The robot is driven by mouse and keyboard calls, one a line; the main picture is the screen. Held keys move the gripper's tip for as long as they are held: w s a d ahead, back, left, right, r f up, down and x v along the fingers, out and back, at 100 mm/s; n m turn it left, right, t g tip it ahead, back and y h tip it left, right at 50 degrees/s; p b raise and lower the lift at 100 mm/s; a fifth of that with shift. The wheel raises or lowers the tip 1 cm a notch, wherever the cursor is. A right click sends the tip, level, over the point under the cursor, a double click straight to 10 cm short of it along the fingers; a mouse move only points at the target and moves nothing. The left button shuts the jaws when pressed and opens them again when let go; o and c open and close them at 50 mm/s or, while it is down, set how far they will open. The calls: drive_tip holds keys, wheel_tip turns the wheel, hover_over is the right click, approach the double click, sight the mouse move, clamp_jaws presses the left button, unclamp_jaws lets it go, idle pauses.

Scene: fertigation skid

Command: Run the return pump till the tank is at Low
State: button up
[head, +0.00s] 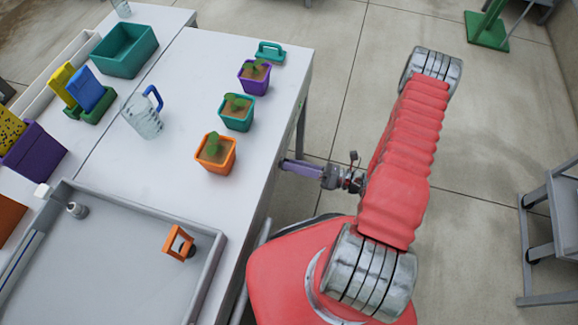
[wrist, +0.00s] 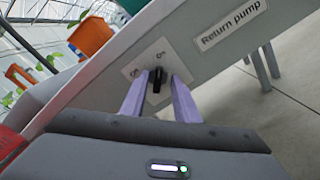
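The panel labelled Return pump (wrist: 232,27) shows in the wrist view on the side of the bench. Its black knob (wrist: 157,82) sits below the Off and On marks and points up, toward On. My gripper (wrist: 160,78) has its two purple fingers on either side of the knob, with narrow gaps visible; contact is hard to tell. In the head view my gripper (head: 284,165) reaches the bench's right side, and the knob is hidden. I cannot make out a tank level or a Low mark in either view.
Orange (head: 228,160), teal (head: 250,121) and purple (head: 252,84) plant pots stand near the bench edge. A clear jug (head: 143,118) stands left of them.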

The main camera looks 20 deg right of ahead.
drive_tip(key=shift+s, duration=0.1)
drive_tip(key=v, duration=1.3)
drive_tip(key=shift+s+d, duration=0.2)
drive_tip(key=shift+d, duration=0.15)
idle(0.7)
